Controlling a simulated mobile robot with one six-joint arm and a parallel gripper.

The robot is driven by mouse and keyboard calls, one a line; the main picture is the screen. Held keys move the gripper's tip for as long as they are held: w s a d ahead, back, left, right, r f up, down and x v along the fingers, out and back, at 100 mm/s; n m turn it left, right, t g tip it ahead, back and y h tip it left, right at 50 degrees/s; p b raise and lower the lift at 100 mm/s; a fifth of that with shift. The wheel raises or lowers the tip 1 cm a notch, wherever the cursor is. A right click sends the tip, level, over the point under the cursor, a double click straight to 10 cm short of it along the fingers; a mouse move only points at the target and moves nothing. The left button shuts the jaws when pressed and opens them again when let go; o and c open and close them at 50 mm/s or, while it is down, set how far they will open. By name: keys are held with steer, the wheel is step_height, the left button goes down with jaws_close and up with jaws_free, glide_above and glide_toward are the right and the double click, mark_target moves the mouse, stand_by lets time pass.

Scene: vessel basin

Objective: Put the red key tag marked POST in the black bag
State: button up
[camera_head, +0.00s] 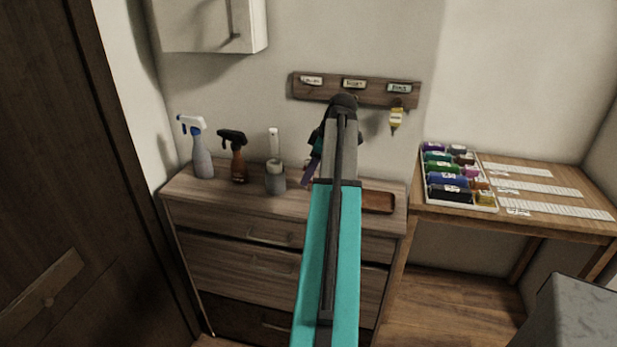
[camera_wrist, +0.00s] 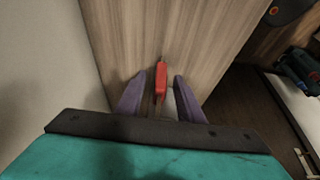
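The red tag (camera_wrist: 161,78) shows in the wrist view as a narrow red piece, seen nearly edge-on, so its marking cannot be read. My gripper (camera_wrist: 159,82) has its two purple fingers spread on either side of the tag, with a gap visible on both sides. In the head view one purple finger of my gripper (camera_head: 312,168) shows above the dresser top; my arm hides the rest and the tag.
A side table (camera_head: 540,217) holds a crate (camera_head: 465,205) of coloured items.

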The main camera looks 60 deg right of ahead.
jaws_close()
steer(key=shift+r, duration=0.15)
steer(key=shift+r+b, duration=0.55)
steer(key=shift+r, duration=1)
steer(key=s+a+r+b, duration=0.1)
steer(key=s+a+b, duration=0.2)
steer(key=s+a, duration=0.6)
steer(key=s, duration=0.4)
steer(key=shift+a+r, duration=0.25)
steer(key=shift+r, duration=0.1)
steer(key=shift+w, duration=0.1)
